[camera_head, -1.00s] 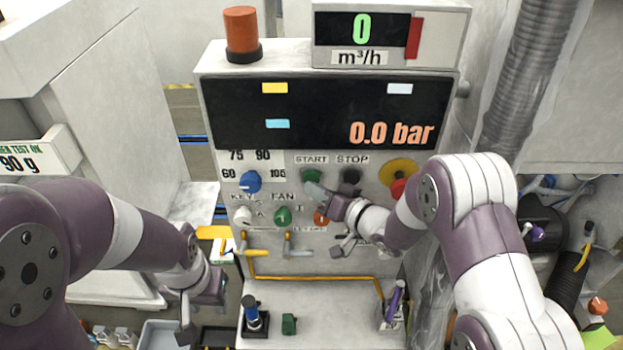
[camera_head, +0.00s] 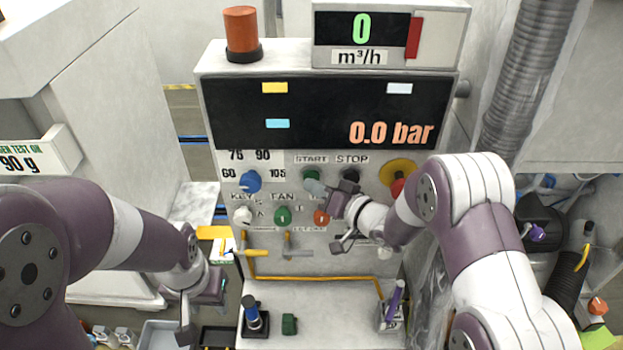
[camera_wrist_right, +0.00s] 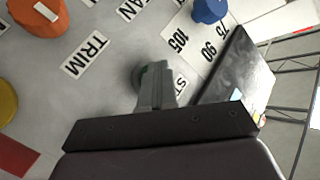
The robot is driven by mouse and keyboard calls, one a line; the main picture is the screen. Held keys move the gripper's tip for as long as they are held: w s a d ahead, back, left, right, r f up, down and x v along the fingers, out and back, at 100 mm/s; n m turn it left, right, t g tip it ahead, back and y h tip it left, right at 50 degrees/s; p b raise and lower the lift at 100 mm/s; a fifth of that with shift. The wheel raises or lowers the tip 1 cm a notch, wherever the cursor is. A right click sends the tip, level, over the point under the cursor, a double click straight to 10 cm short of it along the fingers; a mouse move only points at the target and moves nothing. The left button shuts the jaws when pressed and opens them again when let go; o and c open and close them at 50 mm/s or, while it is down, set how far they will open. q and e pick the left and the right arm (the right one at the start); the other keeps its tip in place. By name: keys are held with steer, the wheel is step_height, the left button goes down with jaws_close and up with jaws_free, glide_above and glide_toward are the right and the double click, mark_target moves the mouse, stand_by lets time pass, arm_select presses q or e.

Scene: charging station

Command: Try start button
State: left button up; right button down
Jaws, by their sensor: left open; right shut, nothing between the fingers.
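The green START button (camera_head: 311,176) is on the grey panel, under the START label (camera_head: 311,160). My right gripper (camera_head: 314,187) is shut and empty, its tips at the button's lower edge. In the right wrist view, the closed fingers (camera_wrist_right: 156,88) point at the panel and cover most of the button, leaving a sliver of green at their tips. I cannot tell whether they touch it. My left gripper (camera_head: 196,312) is open and empty, low at the left. The displays read 0.0 bar (camera_head: 391,133) and 0 m³/h (camera_head: 361,29).
The dark STOP button (camera_head: 350,175) is just right of START. A blue knob (camera_head: 250,181), green FAN knob (camera_head: 283,215), orange TRIM knob (camera_head: 321,217) and red button on yellow (camera_head: 398,169) surround it. Yellow-handled valves (camera_head: 290,252) sit below. An orange lamp (camera_head: 241,30) tops the cabinet.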

steer(key=shift+s, duration=0.9)
steer(key=s+p, duration=0.1)
steer(key=s, duration=0.4)
stand_by(0.9)
